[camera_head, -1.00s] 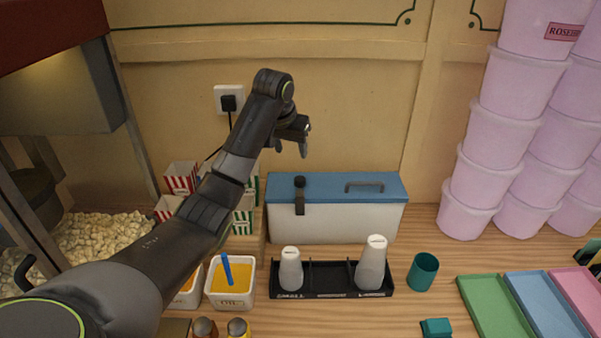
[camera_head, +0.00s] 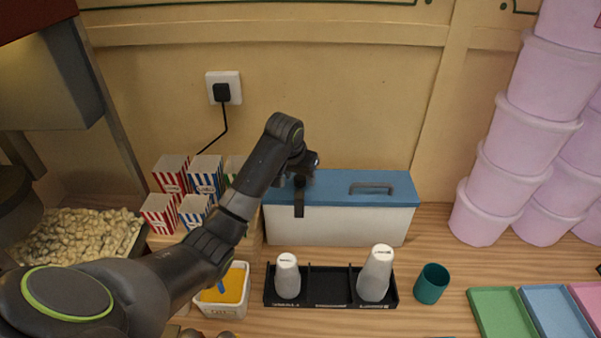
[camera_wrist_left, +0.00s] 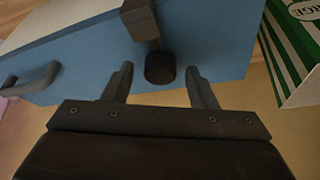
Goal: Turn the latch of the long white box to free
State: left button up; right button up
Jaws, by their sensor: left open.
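The long white box (camera_head: 340,226) with a blue lid (camera_head: 337,188) stands against the back wall. Its dark latch (camera_head: 299,200) hangs over the front edge near the lid's left end. In the left wrist view the latch (camera_wrist_left: 141,22) runs over the lid's edge, with a round dark knob (camera_wrist_left: 160,68) at its end. My left gripper (camera_wrist_left: 160,88) is open, with its fingertips on either side of and just short of the knob. In the head view the gripper is above the lid's left end and partly hides the latch's top. My right gripper is not in view.
A grey handle (camera_head: 371,188) sits on the lid's right part. Striped popcorn boxes (camera_head: 172,172) stand left of the box. A black cup holder (camera_head: 330,302) with white cups is in front, and a teal cup (camera_head: 432,284) stands right. Pink tubs (camera_head: 512,165) are stacked at right.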

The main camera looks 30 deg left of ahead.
pick_arm(q)
jog(key=shift+s, duration=0.1)
jog(key=shift+s+r, duration=0.1)
jog(key=shift+c, duration=1.2)
jog(key=c, duration=0.7)
jog(key=shift+c, duration=0.2)
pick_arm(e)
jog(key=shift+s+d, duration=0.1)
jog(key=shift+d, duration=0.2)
